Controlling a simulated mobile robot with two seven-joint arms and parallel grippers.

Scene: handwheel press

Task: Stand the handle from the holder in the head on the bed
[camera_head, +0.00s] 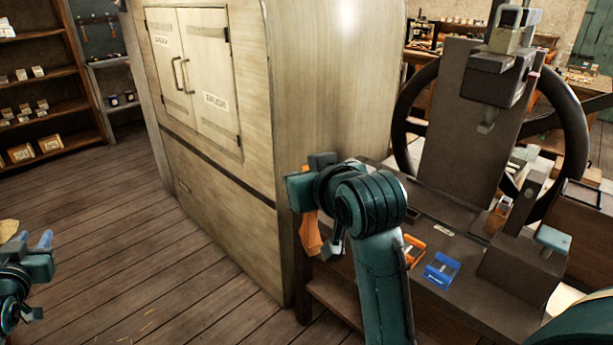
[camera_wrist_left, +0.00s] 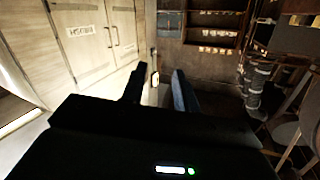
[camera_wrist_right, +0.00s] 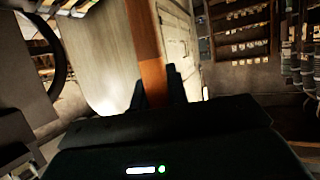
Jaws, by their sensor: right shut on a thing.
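The handle (camera_head: 310,236) is an orange-brown wooden bar. My right gripper (camera_head: 306,198) is shut on it, in front of the large cabinet and left of the press. The press bed (camera_head: 455,245) is partly hidden by my right arm. A small pale piece (camera_head: 443,230) lies on it; I cannot tell whether it is the head. My left gripper (camera_head: 42,243) is open and empty at the far left; its fingers (camera_wrist_left: 157,88) stand apart.
The tall cabinet (camera_head: 290,100) stands left of the press. The wooden floor at left is clear.

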